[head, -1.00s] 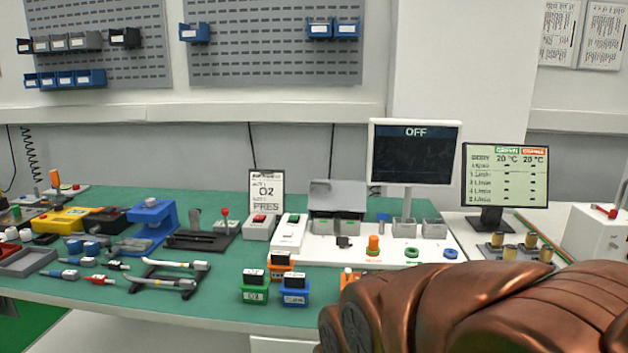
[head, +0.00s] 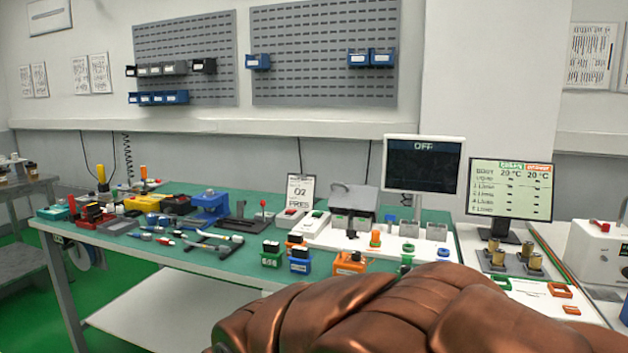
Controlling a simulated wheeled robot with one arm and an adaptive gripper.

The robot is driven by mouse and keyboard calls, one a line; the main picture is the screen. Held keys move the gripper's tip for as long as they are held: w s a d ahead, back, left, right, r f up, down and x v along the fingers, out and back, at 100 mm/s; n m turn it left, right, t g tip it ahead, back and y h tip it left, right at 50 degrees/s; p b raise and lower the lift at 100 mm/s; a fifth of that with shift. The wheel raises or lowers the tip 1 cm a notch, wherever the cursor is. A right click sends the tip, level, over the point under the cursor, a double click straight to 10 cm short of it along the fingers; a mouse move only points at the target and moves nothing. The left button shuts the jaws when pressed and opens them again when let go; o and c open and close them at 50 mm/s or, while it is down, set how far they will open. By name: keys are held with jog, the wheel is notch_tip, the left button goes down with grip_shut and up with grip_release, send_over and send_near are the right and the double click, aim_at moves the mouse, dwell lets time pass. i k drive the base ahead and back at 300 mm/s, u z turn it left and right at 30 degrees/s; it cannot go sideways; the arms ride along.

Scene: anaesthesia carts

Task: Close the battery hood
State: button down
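A grey hood (head: 355,197) with a small handle stands at the back of a white panel (head: 330,238) on the green bench, in the middle of the head view. It looks raised, with grey sockets showing below its front edge, but it is too small to tell its exact angle. My copper-coloured arm fills the bottom of the view, in front of the bench and apart from the hood. My gripper is outside the view.
Green, blue and orange blocks, including an orange one (head: 350,263), stand near the bench's front edge. A monitor reading OFF (head: 424,165) stands right of the hood, and a second screen (head: 510,189) further right. Tools crowd the bench's left part.

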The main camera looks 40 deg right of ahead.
aim_at(352, 198)
jog(key=u, duration=0.15)
jog(key=i, duration=1.6)
jog(key=z, duration=1)
